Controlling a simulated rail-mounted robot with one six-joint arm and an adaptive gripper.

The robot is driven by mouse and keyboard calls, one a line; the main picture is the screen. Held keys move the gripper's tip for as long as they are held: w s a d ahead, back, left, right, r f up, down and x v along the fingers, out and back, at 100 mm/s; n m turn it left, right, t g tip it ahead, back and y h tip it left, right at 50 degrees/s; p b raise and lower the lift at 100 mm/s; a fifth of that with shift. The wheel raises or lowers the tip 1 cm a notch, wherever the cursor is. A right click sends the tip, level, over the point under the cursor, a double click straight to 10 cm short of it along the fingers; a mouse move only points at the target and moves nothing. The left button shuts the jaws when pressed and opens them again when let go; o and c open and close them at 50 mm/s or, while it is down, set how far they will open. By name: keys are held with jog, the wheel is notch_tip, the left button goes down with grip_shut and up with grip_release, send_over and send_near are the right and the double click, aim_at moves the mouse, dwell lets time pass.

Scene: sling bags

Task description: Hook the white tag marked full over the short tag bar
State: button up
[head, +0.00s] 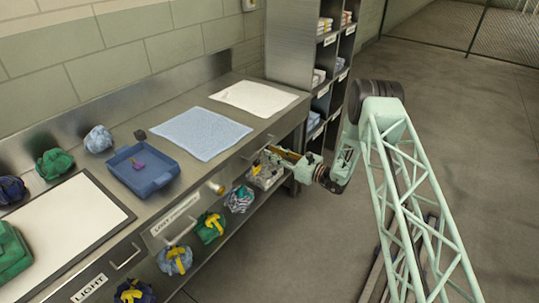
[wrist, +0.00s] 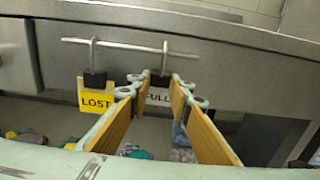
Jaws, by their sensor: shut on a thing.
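The white tag marked FULL (wrist: 158,97) hangs below a dark block (wrist: 160,80) with a metal hook, left of the bar's right end. My gripper (wrist: 157,86) is shut on that block, its wood-faced fingers on either side and partly covering the tag. The hook's top meets the short tag bar (wrist: 130,48) and appears to be over it; whether it bears on it I cannot tell. A yellow tag marked LOST (wrist: 95,98) hangs from the same bar to the left. In the head view my gripper (head: 277,154) is at the counter's front edge; the tags are too small to make out there.
The metal counter front (wrist: 230,45) is just above and behind the bar. On the counter are a blue tray (head: 143,180) and a light blue cloth (head: 202,132). Bundled bags (head: 211,226) sit on the shelf below. The floor to the right is open.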

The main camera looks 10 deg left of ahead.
jog(key=shift+r, duration=0.3)
jog(key=shift+w+r+p, duration=0.15)
jog(key=shift+r+p, duration=0.2)
jog(key=shift+r, duration=0.75)
jog(key=shift+a+r, duration=0.1)
jog(key=shift+r, duration=0.1)
jog(key=v, duration=0.8)
jog(key=shift+f, duration=0.4)
dwell(1.4)
jog(key=shift+s, duration=0.25)
